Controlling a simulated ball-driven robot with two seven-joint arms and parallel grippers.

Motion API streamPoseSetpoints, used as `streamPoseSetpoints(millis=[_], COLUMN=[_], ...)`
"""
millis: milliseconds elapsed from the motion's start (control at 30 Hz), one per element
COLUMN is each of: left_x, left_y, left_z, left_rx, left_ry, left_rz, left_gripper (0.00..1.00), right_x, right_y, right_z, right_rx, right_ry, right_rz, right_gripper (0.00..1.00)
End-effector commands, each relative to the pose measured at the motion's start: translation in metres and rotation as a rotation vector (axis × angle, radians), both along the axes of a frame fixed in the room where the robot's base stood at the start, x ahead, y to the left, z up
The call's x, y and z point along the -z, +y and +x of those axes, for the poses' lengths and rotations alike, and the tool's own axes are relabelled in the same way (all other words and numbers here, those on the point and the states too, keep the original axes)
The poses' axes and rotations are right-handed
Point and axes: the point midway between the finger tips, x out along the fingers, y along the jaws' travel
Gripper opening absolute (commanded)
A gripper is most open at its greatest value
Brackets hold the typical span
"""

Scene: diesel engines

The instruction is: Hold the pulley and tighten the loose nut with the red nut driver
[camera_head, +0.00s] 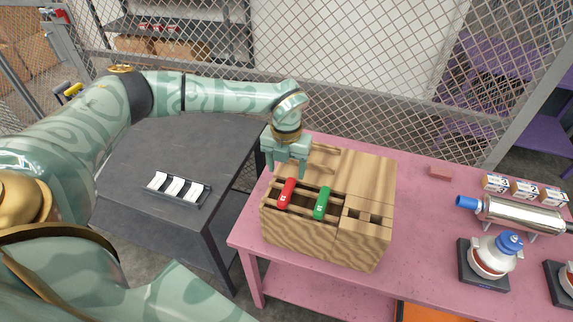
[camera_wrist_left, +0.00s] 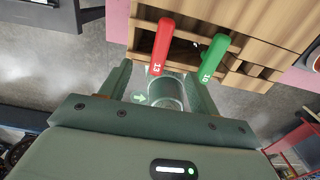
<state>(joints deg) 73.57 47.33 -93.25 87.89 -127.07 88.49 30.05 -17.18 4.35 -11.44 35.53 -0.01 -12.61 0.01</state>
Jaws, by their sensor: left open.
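The red nut driver (camera_head: 287,193) stands handle up in a slot of the wooden tool block (camera_head: 312,249), leaning slightly. In the left wrist view its red handle (camera_wrist_left: 163,45) bears the number 13. My left gripper (camera_head: 286,170) is open and empty, pointing down just behind the red handle. In the left wrist view the red handle appears between the tips of the open fingers (camera_wrist_left: 158,76), with no visible contact. A round part with a blue top (camera_head: 497,252) sits on a black base at right; I cannot tell whether it is the pulley. No loose nut is discernible. My right gripper is out of view.
A green-handled driver (camera_head: 322,203) stands right of the red one; its handle (camera_wrist_left: 213,57) reads 10. The block stands on a pink table (camera_head: 420,215). A silver cylinder (camera_head: 518,214) and small boxes (camera_head: 524,189) lie at right. A dark table (camera_head: 140,208) is at left.

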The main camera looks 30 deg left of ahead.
Motion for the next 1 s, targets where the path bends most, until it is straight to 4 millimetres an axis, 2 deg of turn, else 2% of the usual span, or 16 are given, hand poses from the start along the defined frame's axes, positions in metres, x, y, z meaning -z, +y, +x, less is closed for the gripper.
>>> streamPoseSetpoints(millis=[33,300,600,800,1000], left_x=[0.011,0.044,0.077,0.088,0.089], left_y=[0.0,-0.001,-0.001,-0.001,-0.001], left_z=[0.0,0.0,0.0,0.0,0.0], left_rx=[0.0,0.001,0.001,0.001,0.001], left_ry=[0.001,0.001,0.001,0.001,0.0], left_rz=[0.0,-0.001,-0.001,-0.001,-0.002], left_gripper=[0.62,0.62,0.62,0.62,0.62], right_x=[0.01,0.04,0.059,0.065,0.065], right_y=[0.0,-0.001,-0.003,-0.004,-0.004], right_z=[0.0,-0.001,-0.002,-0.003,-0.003], right_rx=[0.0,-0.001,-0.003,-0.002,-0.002], right_ry=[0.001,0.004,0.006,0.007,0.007], right_rz=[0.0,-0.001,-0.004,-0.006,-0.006], right_gripper=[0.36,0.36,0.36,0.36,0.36])
